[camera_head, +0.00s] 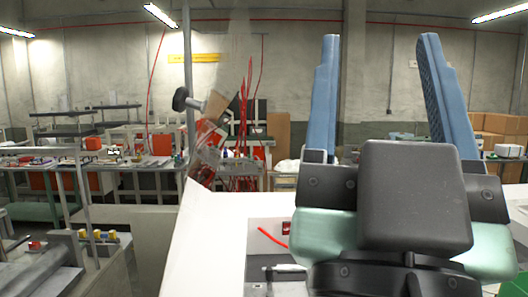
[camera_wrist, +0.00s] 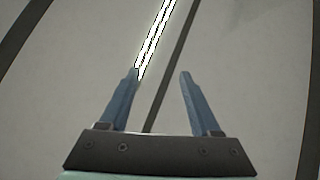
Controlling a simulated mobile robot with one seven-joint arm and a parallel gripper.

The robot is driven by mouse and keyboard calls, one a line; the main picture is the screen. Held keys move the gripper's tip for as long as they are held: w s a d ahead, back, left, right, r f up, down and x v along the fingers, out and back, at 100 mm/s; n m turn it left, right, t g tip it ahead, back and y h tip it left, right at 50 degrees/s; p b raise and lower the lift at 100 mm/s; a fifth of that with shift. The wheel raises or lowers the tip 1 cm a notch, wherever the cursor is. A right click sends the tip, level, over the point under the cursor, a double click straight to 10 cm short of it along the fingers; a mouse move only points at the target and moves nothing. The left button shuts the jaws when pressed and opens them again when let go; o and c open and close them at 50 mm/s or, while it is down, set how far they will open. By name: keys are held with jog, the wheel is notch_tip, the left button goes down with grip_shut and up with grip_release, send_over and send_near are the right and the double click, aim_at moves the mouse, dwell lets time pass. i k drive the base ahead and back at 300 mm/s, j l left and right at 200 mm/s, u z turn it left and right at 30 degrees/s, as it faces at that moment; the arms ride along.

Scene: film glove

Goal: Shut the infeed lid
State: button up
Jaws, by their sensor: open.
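My gripper (camera_head: 380,42) is raised high in the right half of the head view, its two blue fingers pointing up and wide apart. Nothing is between them. In the wrist view my gripper (camera_wrist: 160,74) is also open and empty against the ceiling. What looks like the infeed lid (camera_head: 210,135) is a see-through panel standing raised and tilted, left of my gripper. A black knob (camera_head: 181,99) sticks out from its upper left side. The lid's edges are hard to make out. It stands apart from my gripper.
A white machine housing (camera_head: 205,235) lies below the lid, with a recess holding a red piece (camera_head: 272,237). Workbenches (camera_head: 110,165) with equipment stand behind at left. Cardboard boxes (camera_head: 497,130) stand at far right. The wrist view shows a ceiling lamp (camera_wrist: 155,40).

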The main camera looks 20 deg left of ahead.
aim_at(236, 53)
jog(key=k+j, duration=0.1)
jog(key=j, duration=0.3)
jog(key=k+j, duration=0.1)
jog(key=j, duration=0.3)
jog(key=k+j, duration=0.1)
jog(key=j, duration=0.25)
jog(key=k+j, duration=0.1)
jog(key=j, duration=0.3)
jog(key=i+j+u, duration=0.1)
jog(key=i+u, duration=0.15)
jog(key=i, duration=0.2)
jog(key=i+u, duration=0.25)
jog(key=i, duration=0.25)
